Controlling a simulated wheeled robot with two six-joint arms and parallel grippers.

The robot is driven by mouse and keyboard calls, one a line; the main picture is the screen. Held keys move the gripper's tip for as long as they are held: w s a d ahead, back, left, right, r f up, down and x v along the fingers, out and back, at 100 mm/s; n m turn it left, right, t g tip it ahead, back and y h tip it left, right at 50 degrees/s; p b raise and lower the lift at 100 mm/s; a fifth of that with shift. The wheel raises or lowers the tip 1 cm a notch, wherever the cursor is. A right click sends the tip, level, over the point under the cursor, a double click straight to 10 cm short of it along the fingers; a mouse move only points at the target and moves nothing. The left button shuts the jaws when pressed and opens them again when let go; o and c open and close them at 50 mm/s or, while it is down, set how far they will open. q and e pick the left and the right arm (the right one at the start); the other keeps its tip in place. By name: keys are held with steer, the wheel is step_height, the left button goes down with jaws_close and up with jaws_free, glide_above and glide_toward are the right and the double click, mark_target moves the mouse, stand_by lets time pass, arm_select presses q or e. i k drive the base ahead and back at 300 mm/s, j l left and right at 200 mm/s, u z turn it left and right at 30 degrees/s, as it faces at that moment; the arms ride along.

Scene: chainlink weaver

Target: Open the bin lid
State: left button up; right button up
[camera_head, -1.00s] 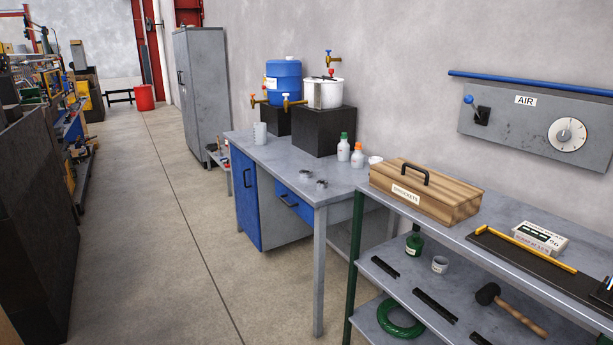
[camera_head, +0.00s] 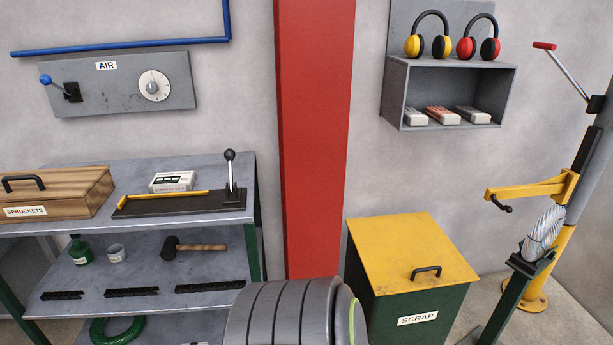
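A green bin (camera_head: 399,322) with a white SCRAP label stands on the floor at the lower right of centre. Its yellow lid (camera_head: 400,252) is shut and lies flat on top. A black handle (camera_head: 426,271) sits on the lid near its front edge. Neither of my grippers shows in the view. A grey rounded part of my own body covers the bottom centre and hides a little of the bin's lower left side.
A metal workbench (camera_head: 224,170) with a wooden SPROCKETS box (camera_head: 75,199) stands at left. A red column (camera_head: 313,130) rises behind, between bench and bin. A yellow and grey post (camera_head: 560,245) with a coil stands right of the bin.

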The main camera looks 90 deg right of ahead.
mark_target(400, 253)
steer(key=z, duration=3.45)
steer(key=i+l+u, duration=0.2)
steer(key=l, duration=0.4)
steer(key=i+l+u, duration=0.2)
steer(key=l, duration=0.4)
steer(key=l+u, duration=0.25)
steer(key=l, duration=0.4)
steer(key=i+l+u, duration=0.2)
steer(key=l, duration=0.45)
steer(key=k, duration=0.1)
